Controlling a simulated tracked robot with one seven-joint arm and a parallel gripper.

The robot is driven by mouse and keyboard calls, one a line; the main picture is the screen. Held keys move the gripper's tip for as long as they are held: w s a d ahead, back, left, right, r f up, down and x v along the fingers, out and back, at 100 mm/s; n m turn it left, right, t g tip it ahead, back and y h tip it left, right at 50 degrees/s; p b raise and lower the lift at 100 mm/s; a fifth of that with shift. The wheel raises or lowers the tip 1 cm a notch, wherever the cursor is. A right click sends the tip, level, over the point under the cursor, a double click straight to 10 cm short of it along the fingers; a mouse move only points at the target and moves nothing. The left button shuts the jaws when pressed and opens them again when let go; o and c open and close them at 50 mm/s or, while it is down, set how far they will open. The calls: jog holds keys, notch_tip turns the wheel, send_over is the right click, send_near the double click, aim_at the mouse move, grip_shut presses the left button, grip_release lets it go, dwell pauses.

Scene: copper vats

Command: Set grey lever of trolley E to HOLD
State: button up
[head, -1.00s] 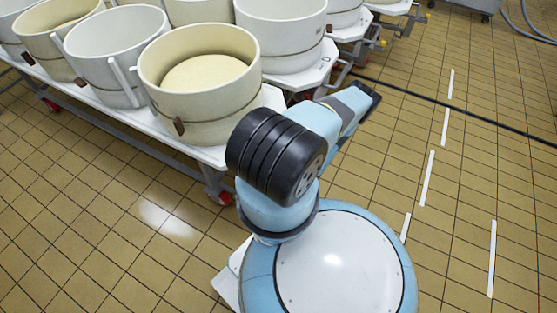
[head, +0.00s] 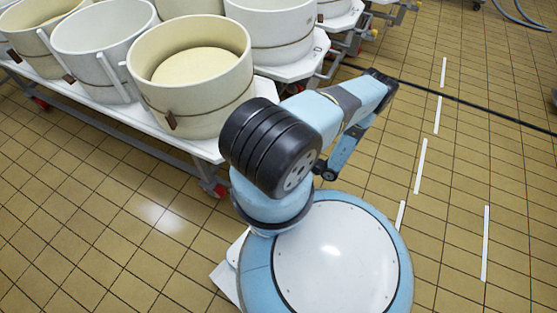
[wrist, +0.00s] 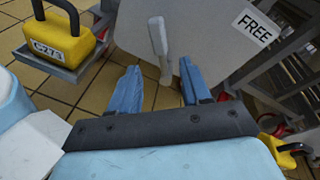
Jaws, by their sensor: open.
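A pale grey lever (wrist: 157,38) stands in front of a grey plate (wrist: 222,40) in the wrist view. A white label reading FREE (wrist: 256,27) is on the right part of this plate; no HOLD label shows. My gripper (wrist: 158,68) is open, with its two blue fingers apart. The lever's lower end shows in the gap between the fingers, not gripped; whether it is between them in depth I cannot tell. No letter E is visible. The head view shows my arm, but not my gripper or the lever.
Another yellow part (wrist: 284,152) is at lower right. In the head view, round vats (head: 190,75) stand on white trolleys to the left; tiled floor (head: 455,170) is open on the right.

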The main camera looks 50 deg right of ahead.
jog(key=shift+v, duration=1.2)
